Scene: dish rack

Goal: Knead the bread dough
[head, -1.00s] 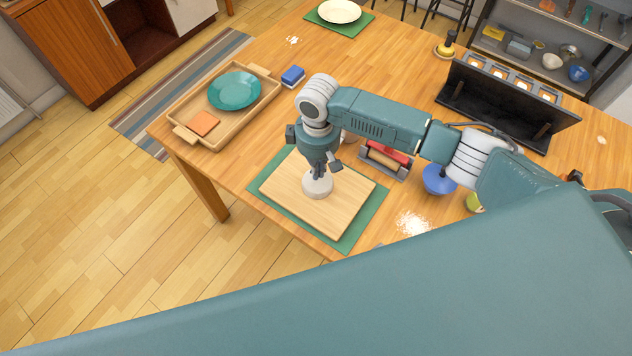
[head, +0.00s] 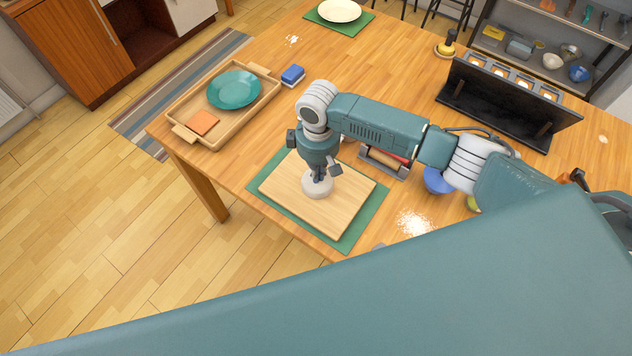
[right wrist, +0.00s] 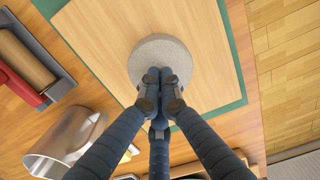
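The pale, round bread dough (head: 317,186) lies on a wooden board (head: 345,205), which rests on a green mat (head: 375,215) at the table's near edge. My right gripper (head: 319,175) points straight down over the dough. In the right wrist view, the right gripper's fingers (right wrist: 160,78) are drawn together with their tips at the near edge of the dough (right wrist: 160,53). They look to be touching its top, and part of the dough is hidden behind them. My left gripper is not in view.
A wooden tray (head: 182,114) with a teal plate (head: 234,90) and an orange cloth (head: 203,122) lies left; a blue sponge (head: 293,74) is beside it. A rolling pin (head: 384,158) and a blue bowl (head: 437,180) stand right of the board. Flour (head: 415,222) is spilled nearby.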

